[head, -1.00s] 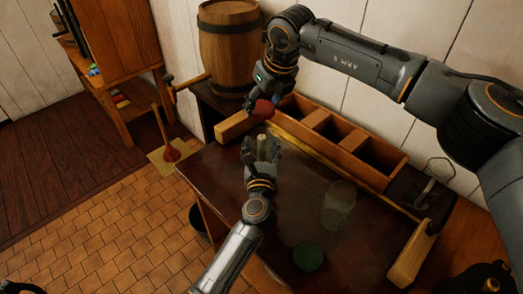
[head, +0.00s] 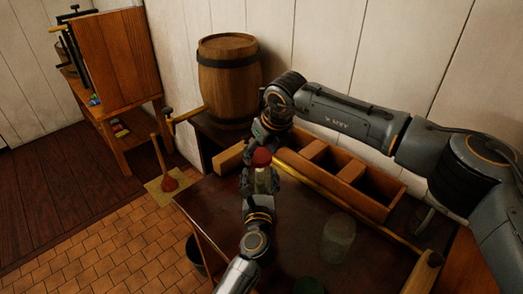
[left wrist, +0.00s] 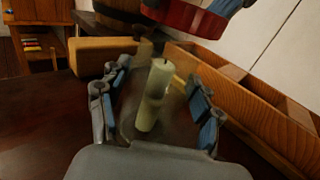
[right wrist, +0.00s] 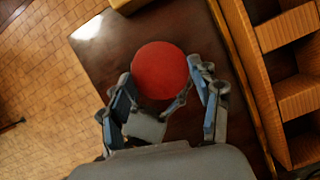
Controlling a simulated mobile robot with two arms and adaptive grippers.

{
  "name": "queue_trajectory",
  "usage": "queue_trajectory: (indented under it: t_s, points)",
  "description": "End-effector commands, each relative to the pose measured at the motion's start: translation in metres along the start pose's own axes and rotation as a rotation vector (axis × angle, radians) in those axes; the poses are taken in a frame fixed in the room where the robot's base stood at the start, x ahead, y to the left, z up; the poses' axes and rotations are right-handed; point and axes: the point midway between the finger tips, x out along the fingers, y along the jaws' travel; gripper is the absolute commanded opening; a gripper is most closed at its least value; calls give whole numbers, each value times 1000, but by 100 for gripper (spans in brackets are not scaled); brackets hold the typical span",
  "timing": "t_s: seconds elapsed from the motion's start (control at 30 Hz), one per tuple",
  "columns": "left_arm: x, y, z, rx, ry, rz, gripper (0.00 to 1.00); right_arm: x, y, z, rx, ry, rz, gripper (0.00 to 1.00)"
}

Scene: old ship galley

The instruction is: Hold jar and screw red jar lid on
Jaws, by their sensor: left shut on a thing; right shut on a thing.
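A clear glass jar (left wrist: 125,115) with a pale candle (left wrist: 157,90) inside stands between the fingers of my left gripper (left wrist: 158,110), which is shut on it. In the head view the jar and left gripper (head: 259,184) are at the table's far left part. The red jar lid (head: 261,157) is held by my right gripper (head: 259,148), just above the jar. In the right wrist view the lid (right wrist: 160,70) shows its round top between the right fingers (right wrist: 165,100). In the left wrist view the lid (left wrist: 192,17) appears above the jar and apart from it.
A wooden compartment box (head: 345,190) lines the wall side. A wooden block (head: 228,158) and a barrel (head: 228,85) are behind the grippers.

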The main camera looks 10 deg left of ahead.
Motion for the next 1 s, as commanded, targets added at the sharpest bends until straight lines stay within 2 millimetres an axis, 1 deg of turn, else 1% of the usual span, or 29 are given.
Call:
queue_trajectory:
  t_s: [0.27,0.77,1.0]
  points:
    - [0,0,0,0,0,0,8,14,0,-6,0,2,0,48]
    - [0,0,0,0,0,-1,8,15,0,-6,0,1,0,48]
    - [0,0,0,0,0,0,8,18,0,-8,0,1,0,48]
